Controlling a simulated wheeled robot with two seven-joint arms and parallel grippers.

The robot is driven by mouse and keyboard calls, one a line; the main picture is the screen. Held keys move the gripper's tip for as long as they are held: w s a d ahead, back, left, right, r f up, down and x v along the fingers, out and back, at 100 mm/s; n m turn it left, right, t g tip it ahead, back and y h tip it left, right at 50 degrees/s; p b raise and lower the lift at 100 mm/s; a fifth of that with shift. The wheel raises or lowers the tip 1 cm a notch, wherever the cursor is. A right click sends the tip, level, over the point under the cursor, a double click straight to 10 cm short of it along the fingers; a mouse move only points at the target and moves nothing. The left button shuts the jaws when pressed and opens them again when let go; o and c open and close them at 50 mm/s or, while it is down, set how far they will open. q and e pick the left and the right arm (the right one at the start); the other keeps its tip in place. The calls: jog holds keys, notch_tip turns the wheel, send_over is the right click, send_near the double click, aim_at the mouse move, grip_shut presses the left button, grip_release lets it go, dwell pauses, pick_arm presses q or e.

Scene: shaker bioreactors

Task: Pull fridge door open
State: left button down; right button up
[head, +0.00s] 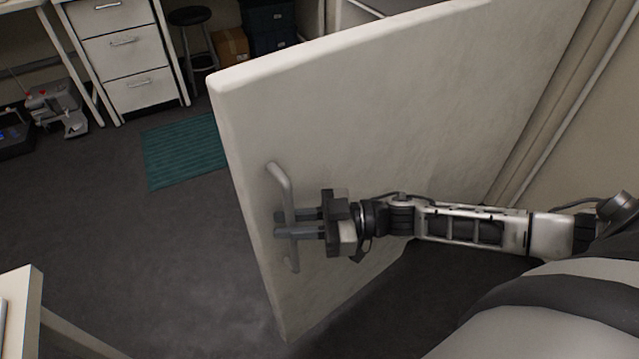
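The fridge door (400,110) is a large pale panel that fills the middle of the head view. It stands swung out at an angle, with dark floor visible on both sides of its lower part. A grey upright bar handle (280,182) is fixed near its left edge. My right gripper (290,224) comes from the right and has its two dark fingers at the middle of the handle, closed about the bar. The fingers cover part of the handle. The fridge interior is not visible. My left gripper is not in view.
A white drawer cabinet (123,55), a black stool (190,18) and boxes (232,45) stand at the back. A teal mat (183,152) lies on the floor left of the door. A white table corner (22,300) is at lower left. Floor between is clear.

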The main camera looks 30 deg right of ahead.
jog(key=shift+d, duration=0.1)
jog(key=b+v, duration=0.1)
jog(key=v, duration=1.4)
jog(key=shift+s+d, duration=0.2)
jog(key=shift+d, duration=0.2)
jog(key=w+a+f+m+t+h, duration=0.45)
jog(key=a+f+m+h, duration=0.25)
jog(key=a+h, duration=0.3)
jog(key=s+m+g+h, duration=0.4)
jog(key=s+g+h, duration=0.2)
jog(key=s+g, duration=0.45)
jog(key=w+a+f+n+t+y, duration=0.1)
jog(key=w+a+f+t+y, duration=0.2)
jog(key=a+f+t, duration=0.2)
jog(key=shift+w+a+f+t, duration=0.35)
jog(key=shift+f+t, duration=0.1)
jog(key=shift+t, duration=1.15)
